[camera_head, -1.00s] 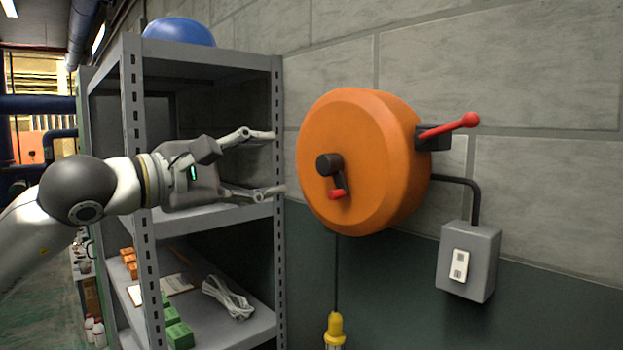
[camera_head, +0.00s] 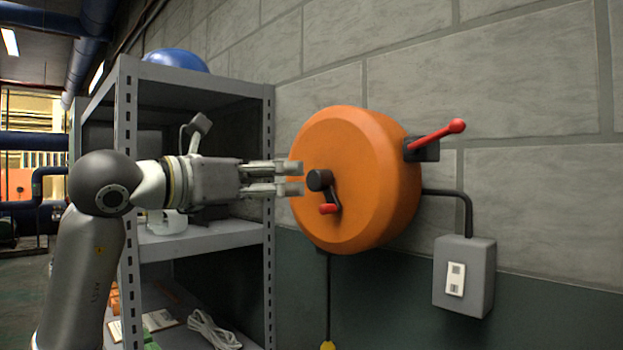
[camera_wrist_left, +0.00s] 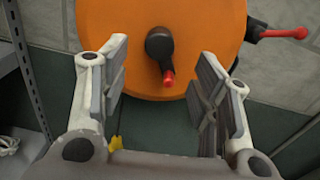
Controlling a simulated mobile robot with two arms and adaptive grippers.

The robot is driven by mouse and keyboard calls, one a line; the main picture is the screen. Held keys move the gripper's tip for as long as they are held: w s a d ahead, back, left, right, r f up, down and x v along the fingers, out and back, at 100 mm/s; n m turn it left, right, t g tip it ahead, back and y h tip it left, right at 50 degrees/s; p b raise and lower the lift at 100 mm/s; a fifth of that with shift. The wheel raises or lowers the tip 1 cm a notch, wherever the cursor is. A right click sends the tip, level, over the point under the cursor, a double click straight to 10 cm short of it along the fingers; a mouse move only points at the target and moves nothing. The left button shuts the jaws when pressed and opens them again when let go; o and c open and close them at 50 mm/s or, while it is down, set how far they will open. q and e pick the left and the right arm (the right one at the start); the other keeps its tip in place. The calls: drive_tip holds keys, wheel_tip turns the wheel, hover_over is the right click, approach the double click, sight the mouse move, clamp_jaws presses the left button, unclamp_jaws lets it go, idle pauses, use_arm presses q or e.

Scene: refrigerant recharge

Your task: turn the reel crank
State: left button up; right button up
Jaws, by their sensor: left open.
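An orange reel (camera_head: 355,180) is mounted on the block wall. Its crank (camera_head: 320,182) is a dark hub with a short arm hanging down to a red knob (camera_head: 328,209). My left gripper (camera_head: 296,178) is open and empty just left of the hub, its two fingers pointing right toward the reel. In the left wrist view the crank's red knob (camera_wrist_left: 169,79) shows beyond the open fingers (camera_wrist_left: 160,95), between them and toward the top. I see no contact with the crank. My right gripper is not in view.
A red-knobbed lever (camera_head: 440,134) sticks out at the reel's upper right. A grey switch box (camera_head: 464,277) is on the wall below right. A grey metal shelf (camera_head: 127,200) stands close behind my left arm, with a blue helmet-like object (camera_head: 176,60) on top.

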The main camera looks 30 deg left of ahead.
sight(312, 180)
use_arm(q)
drive_tip(key=p+x, duration=0.2)
drive_tip(key=x, duration=0.6)
drive_tip(key=shift+w+f, duration=0.1)
